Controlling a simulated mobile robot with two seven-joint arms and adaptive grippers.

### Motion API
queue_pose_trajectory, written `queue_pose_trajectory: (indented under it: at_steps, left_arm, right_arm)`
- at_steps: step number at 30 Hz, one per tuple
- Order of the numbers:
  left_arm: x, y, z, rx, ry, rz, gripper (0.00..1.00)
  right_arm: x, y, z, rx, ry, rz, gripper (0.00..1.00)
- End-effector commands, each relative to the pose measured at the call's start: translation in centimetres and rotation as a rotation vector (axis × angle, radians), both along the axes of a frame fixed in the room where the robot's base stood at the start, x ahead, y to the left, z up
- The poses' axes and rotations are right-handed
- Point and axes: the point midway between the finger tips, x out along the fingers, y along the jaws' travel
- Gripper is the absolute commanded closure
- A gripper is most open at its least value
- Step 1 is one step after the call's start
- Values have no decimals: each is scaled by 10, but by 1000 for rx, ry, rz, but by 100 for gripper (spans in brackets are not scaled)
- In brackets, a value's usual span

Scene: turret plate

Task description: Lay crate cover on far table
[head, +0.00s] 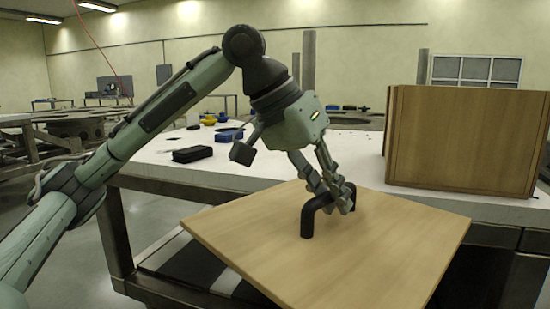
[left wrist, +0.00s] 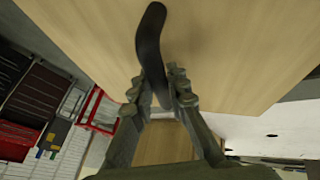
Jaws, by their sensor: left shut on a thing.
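The crate cover (head: 262,235) is a flat square wooden board with a black arched handle (head: 307,218) on its top face. My left gripper (head: 338,198) is shut on the handle, and the board hangs nearly level in front of the white table (head: 140,165), slightly below its top. In the left wrist view the fingers (left wrist: 158,100) close around the black handle (left wrist: 150,45), with the cover (left wrist: 230,45) behind it. The wooden crate (head: 465,140) stands on the right of the white table. My right gripper is not in view.
Small black cases (head: 192,154) and blue and yellow items (head: 208,119) lie on the table's left part. The white top between them and the crate is mostly clear. Other tables and round metal parts (head: 75,125) stand at the back left. A red rack (left wrist: 98,110) shows in the wrist view.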

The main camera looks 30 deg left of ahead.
Motion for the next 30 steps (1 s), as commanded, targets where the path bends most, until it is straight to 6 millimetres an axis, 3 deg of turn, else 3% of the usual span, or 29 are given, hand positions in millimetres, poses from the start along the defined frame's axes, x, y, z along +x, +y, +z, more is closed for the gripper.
queue_pose_trajectory:
  at_steps: [3, 14, 22, 30]
  left_arm:
    - [-2, 7, -41, -2, 2, -50, 100]
    - [-7, 19, -124, -2, 2, -167, 100]
    - [-6, 8, -119, 9, -16, -202, 100]
    - [-6, 16, -123, -8, -2, -172, 100]
  right_arm:
    - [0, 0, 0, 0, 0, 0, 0]
    - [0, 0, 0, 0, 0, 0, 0]
    - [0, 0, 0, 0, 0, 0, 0]
    - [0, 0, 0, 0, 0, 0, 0]
